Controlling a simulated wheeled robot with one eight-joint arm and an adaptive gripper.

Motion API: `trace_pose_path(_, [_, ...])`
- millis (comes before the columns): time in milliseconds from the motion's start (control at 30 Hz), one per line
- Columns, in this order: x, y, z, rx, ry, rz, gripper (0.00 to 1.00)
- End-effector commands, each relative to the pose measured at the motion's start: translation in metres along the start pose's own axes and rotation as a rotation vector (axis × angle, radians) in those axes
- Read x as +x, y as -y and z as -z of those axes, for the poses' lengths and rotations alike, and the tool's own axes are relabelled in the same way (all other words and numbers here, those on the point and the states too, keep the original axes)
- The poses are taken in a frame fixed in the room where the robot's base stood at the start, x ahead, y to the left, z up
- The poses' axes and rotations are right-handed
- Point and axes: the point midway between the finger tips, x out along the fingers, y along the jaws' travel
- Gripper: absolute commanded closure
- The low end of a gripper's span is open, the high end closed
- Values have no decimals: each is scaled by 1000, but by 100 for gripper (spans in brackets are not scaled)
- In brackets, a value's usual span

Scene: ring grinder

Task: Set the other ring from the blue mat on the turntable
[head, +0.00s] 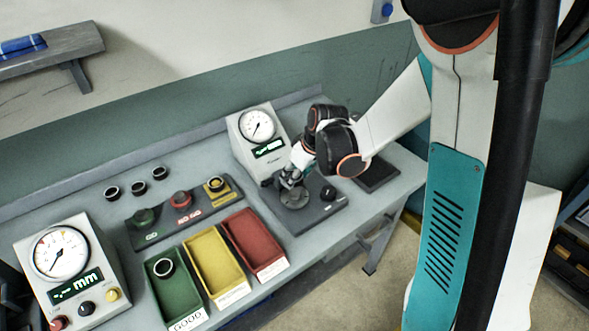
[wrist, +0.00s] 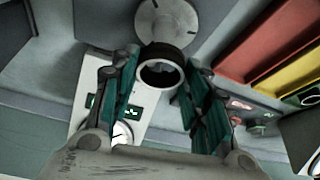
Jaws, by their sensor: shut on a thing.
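My gripper (head: 291,181) is over the grey base plate beside the dial gauge. In the wrist view my gripper (wrist: 158,64) is shut on a dark ring (wrist: 162,68) with a bright inner rim, held between the two teal fingers. The round grey turntable (wrist: 168,18) lies just beyond the ring, which overlaps its near edge in this view. The turntable also shows in the head view (head: 295,200), under my gripper. I cannot tell whether the ring touches it. A dark flat mat (head: 377,176) lies at the bench's right end, with no ring visible on it; its blue is not clear.
A dial gauge (head: 257,125) stands behind my gripper. Three dark rings (head: 138,187) sit at the back left. Green (head: 180,296), yellow (head: 215,268) and red (head: 253,245) bins stand in front; the green one holds a ring (head: 163,267). A button panel (head: 183,212) lies behind them.

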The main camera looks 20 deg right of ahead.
Motion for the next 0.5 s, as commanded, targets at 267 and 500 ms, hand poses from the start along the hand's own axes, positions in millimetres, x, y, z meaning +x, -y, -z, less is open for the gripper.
trace_pose_path(267, [18,0,-7,1,0,0,84])
trace_pose_path(500, [34,0,-14,1,0,0,84])
